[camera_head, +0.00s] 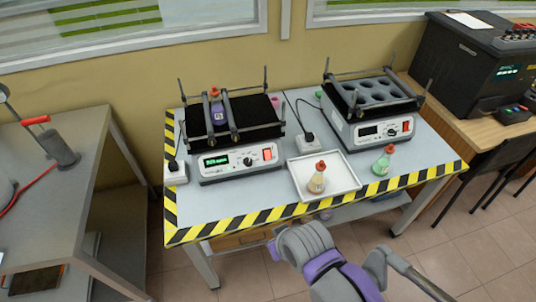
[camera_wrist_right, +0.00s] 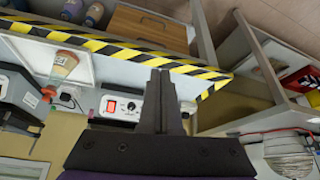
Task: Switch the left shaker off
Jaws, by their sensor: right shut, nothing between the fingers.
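The left shaker (camera_head: 240,172) stands on the table with its green display (camera_head: 215,161) lit. Its red power switch (camera_head: 267,154) is on the front panel, right of the knob. A purple flask (camera_head: 218,112) with an orange cap sits between bars on its platform. In the right wrist view, which is upside down, the shaker's front panel (camera_wrist_right: 122,107) and red switch (camera_wrist_right: 109,106) show just beside my right gripper's fingers. My right gripper (camera_wrist_right: 159,76) is shut and empty, apart from the shaker, in front of the table. My left gripper is not in view.
A white tray (camera_head: 338,188) holds a flask (camera_head: 316,182) with an orange cap. A green flask (camera_head: 382,163) stands near the right shaker (camera_head: 375,130), whose display is dark. The striped table edge (camera_head: 250,218) lies between my right arm and the shakers.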

